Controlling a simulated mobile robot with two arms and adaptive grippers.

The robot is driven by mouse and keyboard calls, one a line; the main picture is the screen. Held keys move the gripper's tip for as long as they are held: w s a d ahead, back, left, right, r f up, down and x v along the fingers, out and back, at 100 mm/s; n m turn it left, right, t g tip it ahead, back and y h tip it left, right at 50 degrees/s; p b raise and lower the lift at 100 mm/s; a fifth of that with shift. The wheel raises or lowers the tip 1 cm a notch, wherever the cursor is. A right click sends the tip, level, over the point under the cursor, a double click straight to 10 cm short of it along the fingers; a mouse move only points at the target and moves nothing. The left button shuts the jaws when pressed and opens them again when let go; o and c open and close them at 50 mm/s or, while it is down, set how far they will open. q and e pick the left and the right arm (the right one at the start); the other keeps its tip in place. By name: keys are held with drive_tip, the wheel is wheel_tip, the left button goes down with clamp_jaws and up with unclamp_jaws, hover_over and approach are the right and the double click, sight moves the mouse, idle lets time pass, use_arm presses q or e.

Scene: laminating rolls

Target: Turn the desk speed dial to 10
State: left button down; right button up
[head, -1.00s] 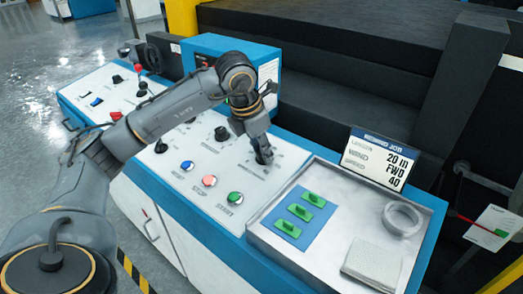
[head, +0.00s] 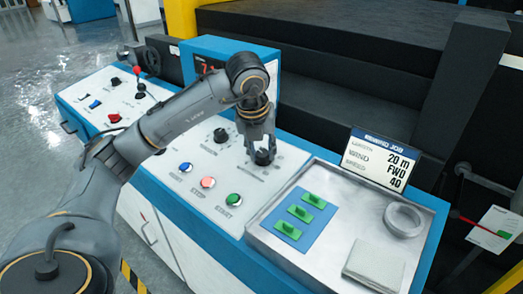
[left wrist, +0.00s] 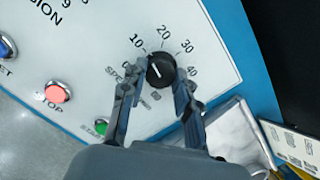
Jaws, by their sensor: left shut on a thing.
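The black speed dial (head: 263,157) sits on the white desk panel, left of the grey tray. In the left wrist view the dial (left wrist: 161,70) is ringed by the numbers 0, 10, 20, 30 and 40. Its white pointer line shows on the left half of the knob, seemingly toward the low numbers; the exact value is hard to read. My left gripper (head: 262,148) points down over the dial. In the left wrist view its fingers (left wrist: 160,78) are on either side of the dial, shut on it. My right gripper is not in view.
A job sign (head: 380,158) reads 20 m, FWD, 40. The tray (head: 335,235) holds green parts on a blue mat, a grey ring and a pad. Blue, red and green buttons (head: 208,182) are nearby. A red-digit display (head: 207,67) is partly behind my arm.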

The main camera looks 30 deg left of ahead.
use_arm(q)
drive_tip(key=shift+n, duration=0.9)
drive_tip(key=c, duration=1)
unclamp_jaws()
drive_tip(key=v, duration=1.2)
drive_tip(key=shift+d, duration=0.15)
